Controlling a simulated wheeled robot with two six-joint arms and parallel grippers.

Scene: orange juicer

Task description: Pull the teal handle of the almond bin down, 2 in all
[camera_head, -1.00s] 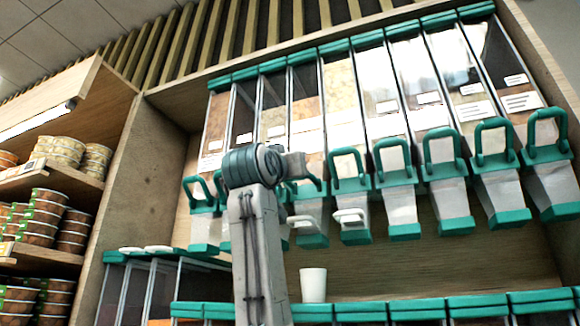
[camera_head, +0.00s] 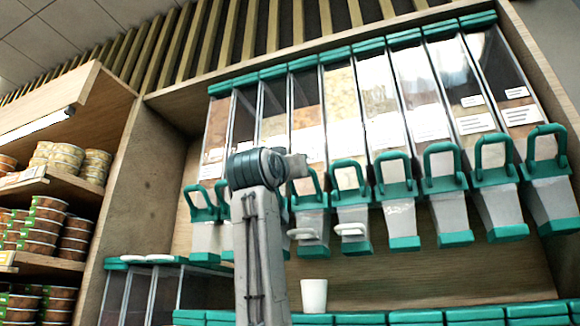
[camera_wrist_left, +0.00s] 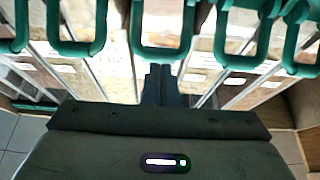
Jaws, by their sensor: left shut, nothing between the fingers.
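A row of clear dispenser bins with teal handles hangs in the head view. Their labels are too small to read, so I cannot tell which holds almonds. My left gripper (camera_head: 297,166) is in front of the row, beside the raised teal handle (camera_head: 317,186) of a middle bin, partly hiding it. In the left wrist view my shut, empty left gripper (camera_wrist_left: 160,72) points at a central teal handle loop (camera_wrist_left: 162,54). Its tips are close to the loop's bar; I cannot tell if they touch. My right gripper is not in view.
Neighbouring teal handles (camera_head: 396,172) stand close on both sides. A white cup (camera_head: 314,295) stands below the bins, above a lower row of teal-lidded bins (camera_head: 470,314). Shelves with stacked tubs (camera_head: 50,215) are at the left.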

